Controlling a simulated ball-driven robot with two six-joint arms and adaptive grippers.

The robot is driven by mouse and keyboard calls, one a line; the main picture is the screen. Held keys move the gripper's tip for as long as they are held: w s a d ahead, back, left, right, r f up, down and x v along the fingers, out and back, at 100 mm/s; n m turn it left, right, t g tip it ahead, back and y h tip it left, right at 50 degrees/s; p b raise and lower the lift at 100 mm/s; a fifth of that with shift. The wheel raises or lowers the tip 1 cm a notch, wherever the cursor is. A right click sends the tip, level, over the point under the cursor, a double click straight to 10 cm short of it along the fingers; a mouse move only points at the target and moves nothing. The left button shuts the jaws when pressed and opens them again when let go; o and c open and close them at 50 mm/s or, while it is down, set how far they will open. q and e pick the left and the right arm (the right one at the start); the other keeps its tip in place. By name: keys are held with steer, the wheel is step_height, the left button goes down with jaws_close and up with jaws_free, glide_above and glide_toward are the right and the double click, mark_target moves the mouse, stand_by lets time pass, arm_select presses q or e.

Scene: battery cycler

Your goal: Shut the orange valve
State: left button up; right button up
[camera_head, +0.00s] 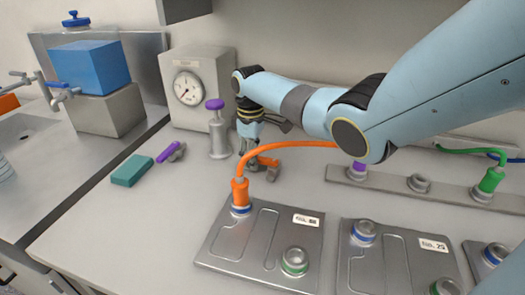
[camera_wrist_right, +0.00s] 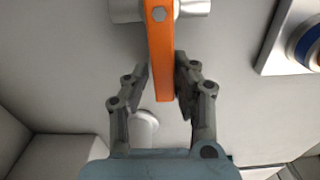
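The orange valve (camera_head: 266,162) is a small metal valve with an orange lever. It sits low on the worktop beside my right gripper (camera_head: 246,148), partly hidden by it in the head view. In the right wrist view the orange lever (camera_wrist_right: 160,50) points down from its metal body (camera_wrist_right: 190,8) into the space between the fingers of my right gripper (camera_wrist_right: 163,80). My left gripper is not in view.
An orange hose (camera_head: 290,144) arches close beside the gripper from an orange plug (camera_head: 240,190) on a battery plate (camera_head: 225,245). A purple-topped post (camera_head: 216,130), purple-handled valve (camera_head: 172,153), teal block (camera_head: 131,170) and gauge box (camera_head: 190,65) stand left. The front-left worktop is clear.

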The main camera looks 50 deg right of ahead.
steer(key=shift+d, duration=0.1)
steer(key=shift+o, duration=1.2)
steer(key=shift+w, duration=0.1)
step_height(320, 180, up, 8)
steer(key=p, duration=0.8)
steer(key=shift+d, duration=0.15)
